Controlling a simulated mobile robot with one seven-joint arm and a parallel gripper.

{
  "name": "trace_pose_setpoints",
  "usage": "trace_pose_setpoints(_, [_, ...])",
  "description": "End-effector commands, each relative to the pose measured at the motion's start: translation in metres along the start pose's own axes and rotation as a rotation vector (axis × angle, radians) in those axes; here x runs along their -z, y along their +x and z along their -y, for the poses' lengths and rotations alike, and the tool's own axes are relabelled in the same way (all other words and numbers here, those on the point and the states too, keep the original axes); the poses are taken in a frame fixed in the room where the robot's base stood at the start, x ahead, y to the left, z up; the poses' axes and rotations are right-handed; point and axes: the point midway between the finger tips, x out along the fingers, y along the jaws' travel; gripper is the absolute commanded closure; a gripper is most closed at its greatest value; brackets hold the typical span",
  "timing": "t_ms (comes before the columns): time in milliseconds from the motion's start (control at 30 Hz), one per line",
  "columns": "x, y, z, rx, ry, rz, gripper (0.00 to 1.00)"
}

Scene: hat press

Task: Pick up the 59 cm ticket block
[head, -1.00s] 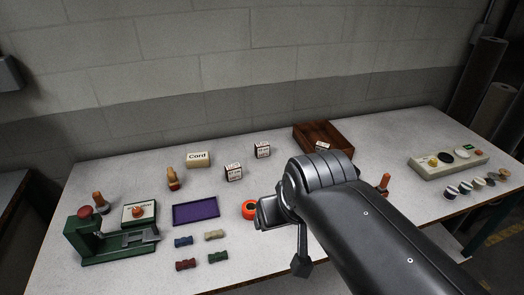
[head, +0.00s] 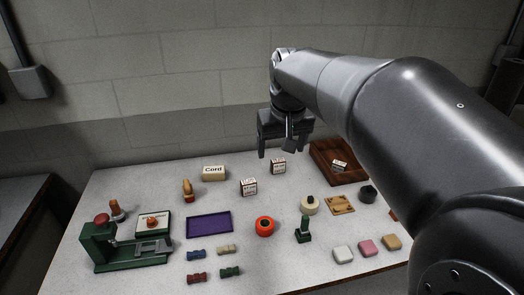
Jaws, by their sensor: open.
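Two small white ticket blocks with dark and red print stand upright on the table, a nearer one (head: 249,187) and a farther one (head: 278,166). A third white printed block (head: 340,166) lies in the wooden tray at the right. The print is too small to tell which block reads 59 cm. My gripper (head: 278,150) is open and empty, fingers pointing down. In the picture it is just above the farther block; its exact height over the table is hard to tell. It touches no block that I can see.
A Cord box (head: 214,173) and a wooden-handled stamp (head: 187,190) stand left of the blocks. The wooden tray (head: 322,147) has raised walls. An orange ring (head: 265,227), a purple tray (head: 209,226) and a green press (head: 101,246) are nearer. My arm covers the right side.

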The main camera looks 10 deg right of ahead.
Motion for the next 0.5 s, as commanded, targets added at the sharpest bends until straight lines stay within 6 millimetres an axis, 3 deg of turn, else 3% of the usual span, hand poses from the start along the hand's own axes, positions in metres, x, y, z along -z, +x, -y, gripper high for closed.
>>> trace_pose_setpoints(33, [0.018, 0.007, -0.003, 0.0, -0.001, 0.017, 0.24])
trace_pose_setpoints(200, [0.07, 0.031, -0.014, -0.001, -0.007, 0.062, 0.24])
trace_pose_setpoints(500, [0.148, 0.093, -0.035, 0.004, -0.016, 0.143, 0.24])
